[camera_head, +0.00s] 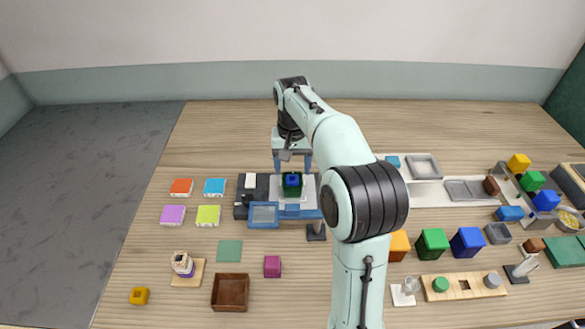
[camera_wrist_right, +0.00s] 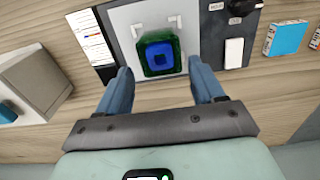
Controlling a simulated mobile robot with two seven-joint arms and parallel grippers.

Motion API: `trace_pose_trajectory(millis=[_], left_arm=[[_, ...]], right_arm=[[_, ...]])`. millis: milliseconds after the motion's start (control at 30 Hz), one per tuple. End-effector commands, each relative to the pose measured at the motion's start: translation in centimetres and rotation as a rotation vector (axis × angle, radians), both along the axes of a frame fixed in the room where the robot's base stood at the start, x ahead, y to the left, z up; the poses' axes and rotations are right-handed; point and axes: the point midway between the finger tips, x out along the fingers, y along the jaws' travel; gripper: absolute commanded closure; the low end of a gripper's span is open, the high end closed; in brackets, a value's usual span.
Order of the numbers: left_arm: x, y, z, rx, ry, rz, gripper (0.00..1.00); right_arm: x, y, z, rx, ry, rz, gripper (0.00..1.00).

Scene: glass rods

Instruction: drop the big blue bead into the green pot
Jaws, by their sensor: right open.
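A blue bead (camera_wrist_right: 159,55), square with a dark square hole, sits inside the dark green rim of what looks like the green pot (camera_wrist_right: 150,72). In the head view the bead (camera_head: 292,179) and pot (camera_head: 291,191) are on a pale plate at the table's middle. My right gripper (camera_head: 292,169) is over them, its two blue fingers apart on either side. In the right wrist view the open gripper (camera_wrist_right: 159,68) has nothing clamped between its fingers. Whether its fingertips touch the pot cannot be told. My left gripper is not in view.
A blue-framed tray (camera_head: 263,224) stands just in front of the plate. Orange, green (camera_head: 432,243) and blue (camera_head: 467,242) boxes stand at the right, near a wooden board (camera_head: 465,294). A brown box (camera_head: 230,303) is at the front left. The table's back left is clear.

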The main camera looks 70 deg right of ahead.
Motion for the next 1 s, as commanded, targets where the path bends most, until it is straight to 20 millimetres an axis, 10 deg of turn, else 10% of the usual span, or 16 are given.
trace_pose_trajectory(millis=[500,1000], left_arm=[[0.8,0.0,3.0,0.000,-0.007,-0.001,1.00],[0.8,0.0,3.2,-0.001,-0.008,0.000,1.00]], right_arm=[[0.0,0.0,10.6,-0.003,-0.003,0.000,0.32],[0.0,0.0,11.5,-0.001,0.000,0.000,0.32]])
